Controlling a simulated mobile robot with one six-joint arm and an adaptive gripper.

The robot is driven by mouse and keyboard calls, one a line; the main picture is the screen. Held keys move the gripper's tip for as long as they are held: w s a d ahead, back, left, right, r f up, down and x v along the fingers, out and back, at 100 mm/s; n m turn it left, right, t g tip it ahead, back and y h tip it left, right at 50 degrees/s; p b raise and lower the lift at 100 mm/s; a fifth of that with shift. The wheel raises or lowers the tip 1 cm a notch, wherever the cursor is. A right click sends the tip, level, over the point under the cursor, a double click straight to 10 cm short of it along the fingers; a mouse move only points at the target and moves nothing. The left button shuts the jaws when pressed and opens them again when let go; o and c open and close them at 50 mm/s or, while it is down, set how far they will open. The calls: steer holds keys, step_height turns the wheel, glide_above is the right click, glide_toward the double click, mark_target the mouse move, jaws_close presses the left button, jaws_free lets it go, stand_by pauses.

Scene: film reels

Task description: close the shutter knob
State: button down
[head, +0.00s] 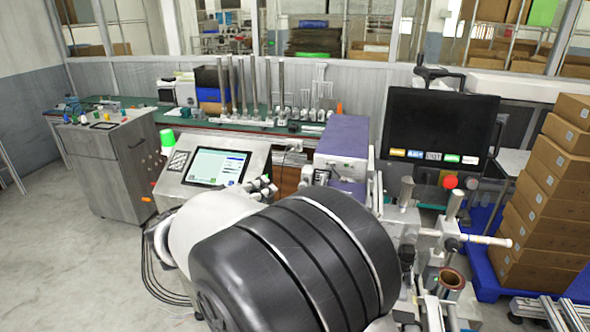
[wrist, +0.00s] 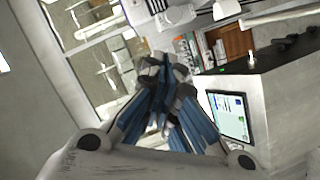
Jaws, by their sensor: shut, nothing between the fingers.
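My gripper (wrist: 162,78) shows in the wrist view with its blue-padded fingers drawn together and nothing between them. It points toward the room, clear of any surface I can make out. I cannot pick out the shutter knob for certain in either view.
A tilted touchscreen console (head: 215,166) stands behind my arm; its screen also shows in the wrist view (wrist: 230,116). A purple box (head: 342,137), a black monitor (head: 438,128) and stacked cartons (head: 555,190) stand right. A grey cabinet (head: 105,165) stands left.

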mark_target(303, 187)
steer(key=f+b+x, duration=0.1)
steer(key=x, duration=0.9)
steer(key=shift+d+f+t+y, duration=0.25)
steer(key=shift+f+t+y, duration=0.05)
steer(key=shift+f, duration=0.05)
steer(key=shift+f, duration=0.1)
